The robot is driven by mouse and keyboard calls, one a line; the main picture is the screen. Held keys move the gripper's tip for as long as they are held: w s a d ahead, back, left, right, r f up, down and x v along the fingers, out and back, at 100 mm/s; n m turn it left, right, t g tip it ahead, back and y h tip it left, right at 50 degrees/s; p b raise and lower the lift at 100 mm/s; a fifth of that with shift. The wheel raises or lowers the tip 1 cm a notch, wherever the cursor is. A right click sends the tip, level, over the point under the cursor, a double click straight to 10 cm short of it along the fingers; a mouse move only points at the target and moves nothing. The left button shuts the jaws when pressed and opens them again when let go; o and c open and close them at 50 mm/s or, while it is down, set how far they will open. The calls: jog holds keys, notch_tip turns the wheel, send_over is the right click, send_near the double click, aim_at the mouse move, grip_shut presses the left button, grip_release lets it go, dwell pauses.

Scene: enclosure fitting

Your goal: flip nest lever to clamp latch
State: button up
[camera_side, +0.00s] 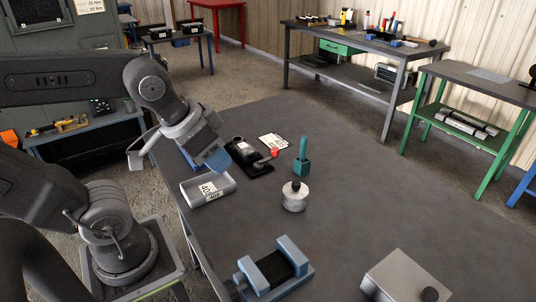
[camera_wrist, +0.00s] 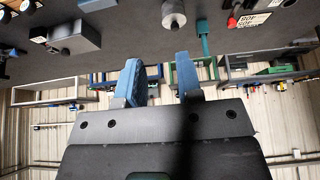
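The nest (camera_side: 239,148) is a dark block on a black base on the table, with a pale part on top. Its lever ends in a red knob (camera_side: 275,153) and lies low, pointing right in the side view. The red knob also shows near the top right of the wrist view (camera_wrist: 232,22). I cannot make out the latch itself. My gripper (camera_wrist: 159,78) has two blue fingers, apart with nothing between them. In the side view a blue finger (camera_side: 218,160) is just left of the nest and hides part of its left side, apart from the lever.
A grey labelled bin (camera_side: 222,190) stands below my gripper. A blue fixture (camera_side: 257,284) and grey box (camera_side: 390,278) are at the front. The table's right side is clear.

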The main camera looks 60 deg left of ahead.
jog(key=shift+w+a+r, duration=0.1)
jog(key=shift+w+r, duration=0.1)
jog(key=shift+w, duration=0.2)
jog(key=shift+c, duration=0.7)
jog(key=w+a, duration=0.1)
jog(key=w, duration=0.2)
jog(key=w+a+r+g, duration=0.1)
jog(key=w+a, duration=0.1)
jog(key=w, duration=0.1)
jog(key=w+a+r+m+g+h, duration=0.1)
jog(key=w, duration=0.2)
jog(key=shift+w+a+r, duration=0.15)
jog(key=shift+w+a, duration=0.05)
jog(key=shift+w, duration=0.15)
grip_shut()
jog(key=w+a+f+m+g+h, duration=0.1)
jog(key=w+a+f+h, duration=0.15)
jog(key=w+a, duration=0.55)
jog(key=w+a+f+m+g+h, duration=0.1)
jog(key=w+a+f, duration=0.4)
jog(key=a, duration=0.4)
jog(key=w+a+f+h, duration=0.1)
jog(key=a+f, duration=0.2)
jog(key=a, duration=0.2)
jog(key=w+a+f+m+t+h, duration=0.1)
jog(key=w+a+f, duration=0.1)
jog(key=a+f, duration=0.2)
jog(key=a, duration=0.2)
jog(key=shift+a, duration=0.3)
